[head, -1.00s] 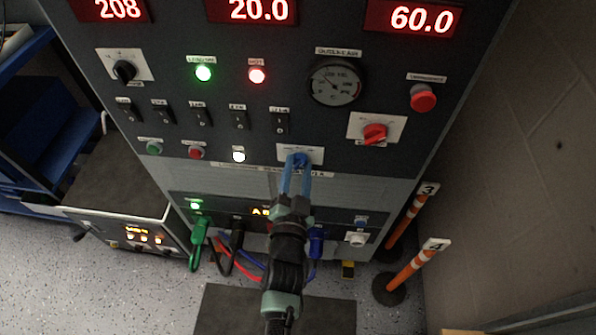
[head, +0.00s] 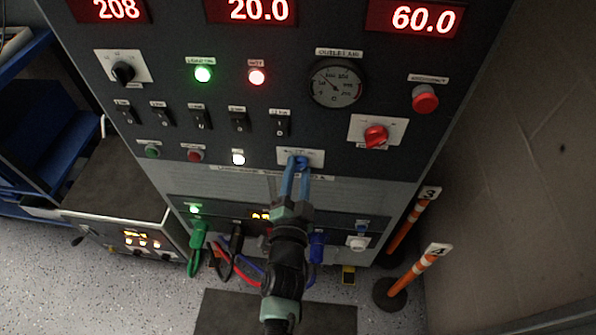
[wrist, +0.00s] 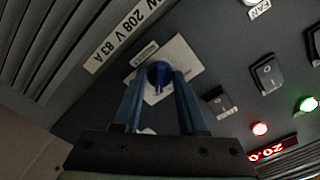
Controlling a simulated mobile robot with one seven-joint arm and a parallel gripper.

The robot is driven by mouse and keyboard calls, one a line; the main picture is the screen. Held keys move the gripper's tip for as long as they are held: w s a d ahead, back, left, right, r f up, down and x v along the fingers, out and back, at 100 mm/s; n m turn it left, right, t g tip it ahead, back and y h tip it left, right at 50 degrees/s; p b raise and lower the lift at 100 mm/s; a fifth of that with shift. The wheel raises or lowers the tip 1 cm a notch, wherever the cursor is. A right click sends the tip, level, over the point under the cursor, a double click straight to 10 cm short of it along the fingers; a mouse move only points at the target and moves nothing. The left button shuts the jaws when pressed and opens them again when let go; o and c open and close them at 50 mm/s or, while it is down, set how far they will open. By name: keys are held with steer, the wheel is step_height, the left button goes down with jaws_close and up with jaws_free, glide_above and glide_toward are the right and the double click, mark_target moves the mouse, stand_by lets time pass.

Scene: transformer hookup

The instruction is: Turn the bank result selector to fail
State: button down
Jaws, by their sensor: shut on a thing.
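The same plate (head: 316,158) sits low on the dark panel in the head view, above the grey louvred strip. A pale mark on the knob points down toward my palm in the wrist view. The plate's lettering is too small to read, and the fingers hide part of the knob.
A red rotary knob (head: 375,136), a red emergency button (head: 425,98) and a gauge (head: 336,83) are up and right. Rocker switches (head: 239,121) line the panel above. Coloured cables plug in below. Orange-striped posts (head: 414,270) stand on the floor at right.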

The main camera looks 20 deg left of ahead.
steer(key=shift+c, duration=2.3)
jaws_free()
steer(key=shift+s, duration=0.1)
steer(key=v, duration=1.2)
steer(key=shift+s, duration=0.4)
steer(key=shift+d, duration=0.15)
